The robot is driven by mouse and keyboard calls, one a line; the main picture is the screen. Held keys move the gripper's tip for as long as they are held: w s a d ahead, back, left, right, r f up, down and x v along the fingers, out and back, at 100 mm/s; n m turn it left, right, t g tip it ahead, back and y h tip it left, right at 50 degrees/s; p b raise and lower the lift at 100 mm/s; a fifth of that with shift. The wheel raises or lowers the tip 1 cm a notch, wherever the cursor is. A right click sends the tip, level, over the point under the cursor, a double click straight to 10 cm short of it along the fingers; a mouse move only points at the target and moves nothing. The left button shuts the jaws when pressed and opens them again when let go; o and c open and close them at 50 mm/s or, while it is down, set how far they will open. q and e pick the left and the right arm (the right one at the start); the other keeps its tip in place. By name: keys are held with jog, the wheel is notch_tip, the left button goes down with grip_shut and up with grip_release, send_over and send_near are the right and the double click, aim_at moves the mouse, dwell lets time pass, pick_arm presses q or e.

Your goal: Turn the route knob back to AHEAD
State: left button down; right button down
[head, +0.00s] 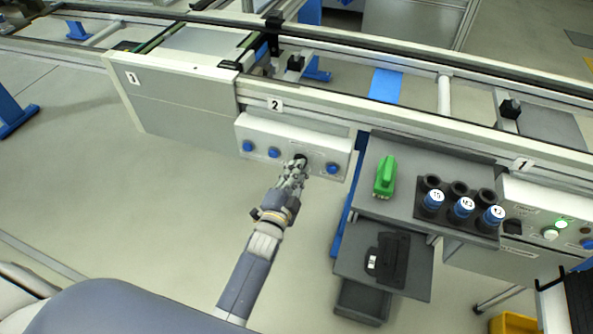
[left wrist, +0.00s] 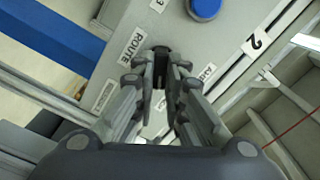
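The route knob (left wrist: 161,60) is small and black, on a pale control panel (head: 250,131) below the plate marked 2. The word ROUTE (left wrist: 132,45) is printed beside it in the left wrist view. My left gripper (head: 300,163) reaches the panel from below, and its fingertips (left wrist: 161,75) stand close on both sides of the knob. The fingers look shut on it, though the contact itself is partly hidden. They also hide much of the knob and its markings, so I cannot read which way it points. My right gripper is not in view.
Blue buttons flank the knob on the panel, at left (head: 274,152) and right (head: 333,168). A grey shelf (head: 405,215) to the right holds a green device (head: 386,176) and blue-labelled canisters (head: 462,207). The conveyor rail (head: 400,110) runs behind. Floor is clear at left.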

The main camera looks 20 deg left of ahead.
pick_arm(q)
jog(key=shift+n, duration=0.3)
jog(key=shift+a+r+n+p, duration=0.1)
jog(key=shift+n+p, duration=0.65)
jog(key=shift+n, duration=2.05)
jog(key=shift+a+n+p, duration=0.1)
jog(key=shift+n+p, duration=0.65)
jog(key=shift+n, duration=2.05)
jog(key=c, duration=1.6)
grip_release()
jog(key=shift+c, duration=0.2)
jog(key=s, duration=1.2)
jog(key=shift+a, duration=0.15)
